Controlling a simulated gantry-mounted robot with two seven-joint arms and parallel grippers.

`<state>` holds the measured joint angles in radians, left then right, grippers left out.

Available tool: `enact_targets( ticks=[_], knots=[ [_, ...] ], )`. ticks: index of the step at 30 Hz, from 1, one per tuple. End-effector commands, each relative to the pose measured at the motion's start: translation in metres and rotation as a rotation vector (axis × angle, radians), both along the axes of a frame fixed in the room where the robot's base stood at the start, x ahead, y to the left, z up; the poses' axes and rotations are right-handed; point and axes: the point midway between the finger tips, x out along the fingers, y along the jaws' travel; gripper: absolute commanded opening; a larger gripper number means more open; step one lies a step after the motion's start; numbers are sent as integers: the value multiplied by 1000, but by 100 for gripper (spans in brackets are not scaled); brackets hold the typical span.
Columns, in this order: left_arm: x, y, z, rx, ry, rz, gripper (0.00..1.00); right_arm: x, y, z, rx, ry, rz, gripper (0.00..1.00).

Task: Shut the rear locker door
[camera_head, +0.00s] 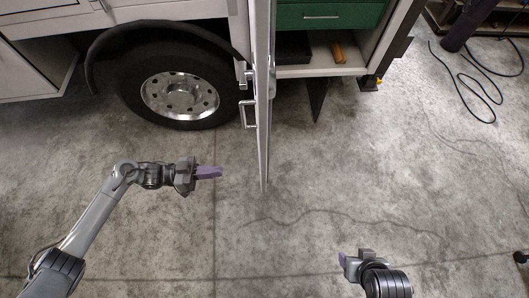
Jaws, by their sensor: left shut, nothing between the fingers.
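The rear locker door (264,110) stands open, seen nearly edge-on, jutting out from the truck toward me. Its handle (247,114) is on the left face.
The truck's wheel (180,96) is left of the door. A black hose (470,85) lies on the floor at the upper right, by a dark cylinder (459,27). The concrete floor around both grippers is clear.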

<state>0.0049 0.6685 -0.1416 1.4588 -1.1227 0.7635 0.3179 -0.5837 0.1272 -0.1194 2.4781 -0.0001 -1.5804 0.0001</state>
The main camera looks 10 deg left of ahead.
Motion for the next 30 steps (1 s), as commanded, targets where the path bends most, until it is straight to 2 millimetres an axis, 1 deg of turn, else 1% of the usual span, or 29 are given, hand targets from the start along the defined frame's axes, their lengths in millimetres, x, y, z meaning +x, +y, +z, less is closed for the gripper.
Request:
enact_targets(
  ticks=[1,3,4,7,11,14,17,30],
  knots=[
    [18,22,-9,38,-17,8,0,0,0,-20,1,0,-1,60],
    [39,44,-4,83,-47,24,0,0,1,-30,2,0,-1,60],
    [47,51,0,97,-64,32,0,0,1,-33,3,-1,-1,60],
    [65,64,17,130,-122,39,0,0,1,-42,4,-1,-2,60],
    [77,65,31,141,-161,42,0,2,2,-44,9,-6,-5,60],
    [82,59,35,138,-169,43,0,3,3,-41,12,-7,-6,60],
    [85,48,37,136,-171,43,0,3,3,-36,13,-8,-6,60],
    [111,-26,38,135,-169,42,0,2,2,-15,8,-8,-4,60]
  ],
)
